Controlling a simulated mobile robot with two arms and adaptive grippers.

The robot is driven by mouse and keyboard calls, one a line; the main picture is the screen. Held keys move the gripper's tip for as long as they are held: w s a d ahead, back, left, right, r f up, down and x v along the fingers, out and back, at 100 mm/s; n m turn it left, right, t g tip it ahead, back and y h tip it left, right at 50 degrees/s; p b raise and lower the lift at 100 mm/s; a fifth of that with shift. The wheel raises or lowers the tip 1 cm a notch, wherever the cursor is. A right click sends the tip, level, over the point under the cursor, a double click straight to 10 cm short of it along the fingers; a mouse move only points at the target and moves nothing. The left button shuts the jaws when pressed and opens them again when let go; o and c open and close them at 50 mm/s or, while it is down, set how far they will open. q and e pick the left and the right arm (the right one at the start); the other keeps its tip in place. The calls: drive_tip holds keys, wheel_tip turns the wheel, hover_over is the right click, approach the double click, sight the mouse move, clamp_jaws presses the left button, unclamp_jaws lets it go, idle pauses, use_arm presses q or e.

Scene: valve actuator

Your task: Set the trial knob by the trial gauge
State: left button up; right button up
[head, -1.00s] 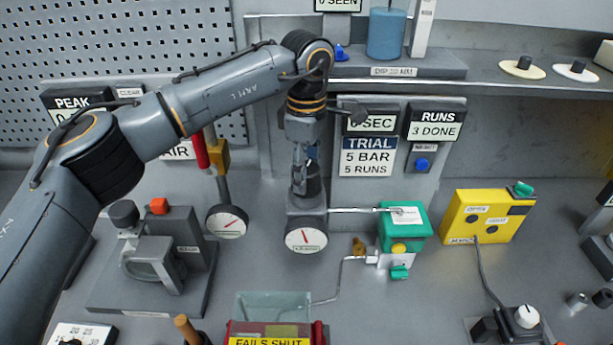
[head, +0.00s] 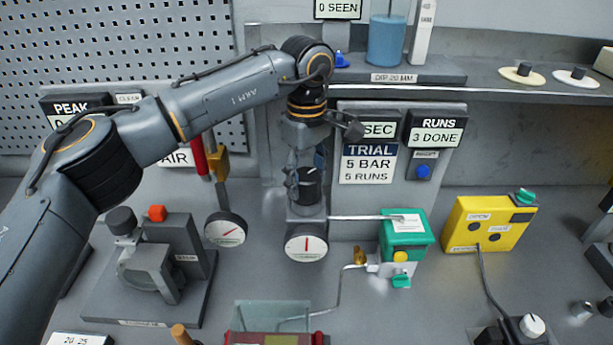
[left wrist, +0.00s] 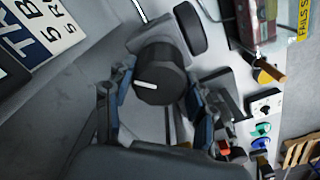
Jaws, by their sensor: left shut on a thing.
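The trial knob (head: 309,186) is a dark round knob on a grey block. In the left wrist view the dark knob (left wrist: 160,74) shows a white mark on its face. My left gripper (left wrist: 160,88) has a finger on either side of it and is shut on it; in the head view the gripper (head: 303,170) comes down from above. The trial gauge (head: 306,246) is a white dial just below the knob, its red needle pointing nearly straight up; its small print is unreadable. A sign (head: 368,163) reads TRIAL 5 BAR 5 RUNS. My right gripper is out of view.
A second gauge (head: 226,230) stands to the left, by a red-handled lever (head: 199,157). A thin pipe runs right to a green box (head: 405,228). A yellow box (head: 488,222) stands further right. The runs display (head: 435,129) reads 3 DONE.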

sight(306, 174)
use_arm(q)
drive_tip(key=shift+r, duration=0.1)
drive_tip(key=o, duration=1.2)
wheel_tip(306, 174, up, 12)
drive_tip(key=shift+f, duration=0.1)
